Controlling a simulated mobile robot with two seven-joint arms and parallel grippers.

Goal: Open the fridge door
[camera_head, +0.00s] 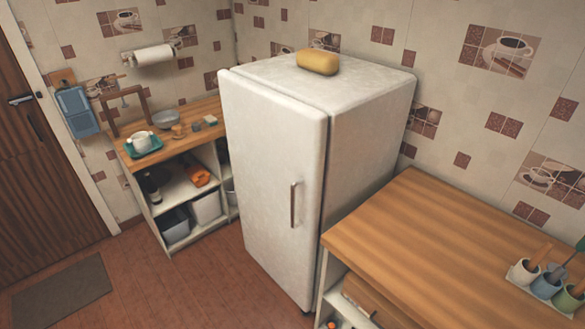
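The white fridge (360,150) stands in the middle of the head view, between two wooden-topped counters. Its front door (268,180) looks closed, flush with the body. A vertical metal handle (294,204) sits on the right side of the door, about halfway up. A yellow, rounded, loaf-like object (318,61) lies on top of the fridge. Neither of my grippers shows in this view.
The right counter (430,240) stands close beside the fridge's handle side, with several utensil cups on it. The left counter (160,155) holds a tray and small items. Floor (200,285) in front of the door is clear; a dark mat (62,294) lies left.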

